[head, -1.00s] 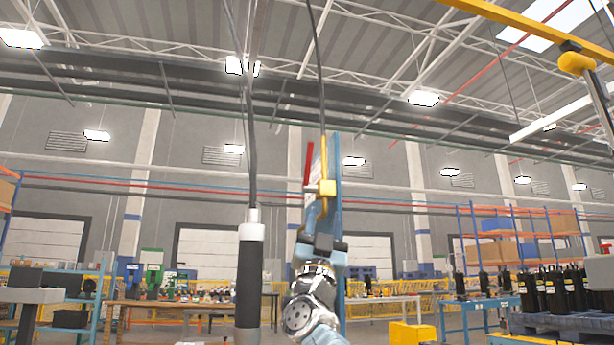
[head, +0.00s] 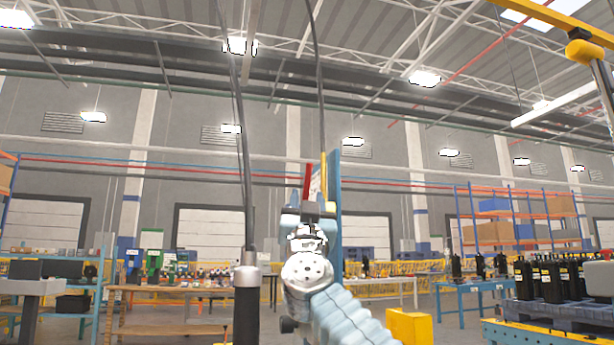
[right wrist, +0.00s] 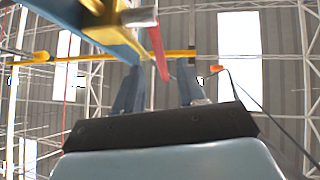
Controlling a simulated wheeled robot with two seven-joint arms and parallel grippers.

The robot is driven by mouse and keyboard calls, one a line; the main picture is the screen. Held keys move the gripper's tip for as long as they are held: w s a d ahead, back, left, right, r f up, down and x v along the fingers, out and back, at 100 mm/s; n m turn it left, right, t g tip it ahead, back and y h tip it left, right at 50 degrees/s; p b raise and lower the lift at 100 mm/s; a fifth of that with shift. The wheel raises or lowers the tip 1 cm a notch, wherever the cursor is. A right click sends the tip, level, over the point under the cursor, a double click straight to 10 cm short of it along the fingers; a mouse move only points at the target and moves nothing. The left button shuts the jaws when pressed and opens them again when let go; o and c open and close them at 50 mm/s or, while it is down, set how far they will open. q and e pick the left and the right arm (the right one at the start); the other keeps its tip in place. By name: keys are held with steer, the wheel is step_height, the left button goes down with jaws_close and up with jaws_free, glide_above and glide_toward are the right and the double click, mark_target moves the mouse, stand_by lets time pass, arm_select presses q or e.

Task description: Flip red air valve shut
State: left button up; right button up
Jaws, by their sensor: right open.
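The red valve handle (head: 308,182) stands nearly upright beside the tall blue post (head: 334,185) in the head view. My right gripper (head: 311,206) is raised in front of the valve and covers its lower part and most of the yellow pipe. In the right wrist view the red handle (right wrist: 157,52) shows between the two blue fingers of my right gripper (right wrist: 158,72). The fingers are apart, and I cannot tell whether either touches the handle. The blue post (right wrist: 95,22) passes close to the left finger. My left gripper is not in view.
A black cylinder with a silver top (head: 246,300) hangs on a cable left of my right arm. Benches, shelves (head: 520,225) and black units (head: 548,280) stand farther back.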

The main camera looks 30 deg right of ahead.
mark_target(307, 188)
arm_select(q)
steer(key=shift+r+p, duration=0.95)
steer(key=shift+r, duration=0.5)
arm_select(e)
steer(key=shift+x, duration=1.95)
jaws_close()
